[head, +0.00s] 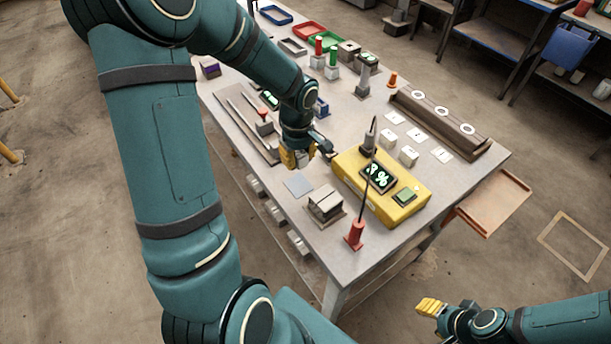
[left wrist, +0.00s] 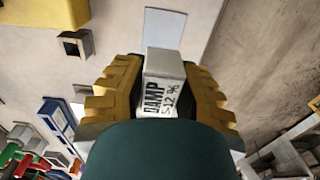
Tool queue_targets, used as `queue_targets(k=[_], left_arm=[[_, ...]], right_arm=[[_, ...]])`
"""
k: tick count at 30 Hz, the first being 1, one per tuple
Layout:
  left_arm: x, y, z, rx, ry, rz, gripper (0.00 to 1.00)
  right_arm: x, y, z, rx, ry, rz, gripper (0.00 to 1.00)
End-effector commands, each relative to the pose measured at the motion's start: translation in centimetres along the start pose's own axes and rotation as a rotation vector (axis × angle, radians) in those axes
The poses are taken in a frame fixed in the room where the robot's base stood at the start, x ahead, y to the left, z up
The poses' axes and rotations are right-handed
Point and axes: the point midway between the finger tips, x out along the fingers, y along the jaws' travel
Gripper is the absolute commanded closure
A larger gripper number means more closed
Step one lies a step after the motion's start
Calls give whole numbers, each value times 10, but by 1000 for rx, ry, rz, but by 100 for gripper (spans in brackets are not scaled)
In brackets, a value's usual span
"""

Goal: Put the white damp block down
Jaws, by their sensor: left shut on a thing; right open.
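The white damp block (left wrist: 160,82), marked "DAMP" with a number and a percent sign, is between the yellow fingers of my left gripper (left wrist: 165,95) in the left wrist view. The fingers are shut on its sides. In the head view my left gripper (head: 298,157) points down over the table, left of the yellow meter (head: 407,207), and mostly hides the block. A flat blue-grey square (head: 298,186) lies just in front of it. It also shows beyond the block in the left wrist view (left wrist: 165,28). My right gripper (head: 430,307) is open and empty, off the table.
A small stack of grey pieces (head: 325,202) and a red-based probe (head: 355,236) stand near the table's front edge. White blocks (head: 409,156), white cards (head: 442,155) and a long rack (head: 440,125) are to the right. Trays (head: 309,31) are at the back.

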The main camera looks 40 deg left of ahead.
Motion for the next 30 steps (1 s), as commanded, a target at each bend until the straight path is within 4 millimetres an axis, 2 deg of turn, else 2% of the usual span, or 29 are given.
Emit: queue_targets(k=[1,6,14,19,21,30], left_arm=[[12,-1,1,1,-4,-4,100],[41,-1,1,2,-3,-3,100],[61,0,1,2,-2,-1,100],[85,-1,1,2,-2,-3,100],[90,-1,1,2,-2,-2,100],[90,0,0,2,-1,0,100]], right_arm=[[3,1,1,0,-3,0,53],[8,3,4,-2,-7,-1,53],[10,4,5,-3,-11,-1,53],[15,6,7,-4,-15,-1,53],[16,6,8,-5,-16,-1,53],[17,6,8,-5,-17,-2,53]])
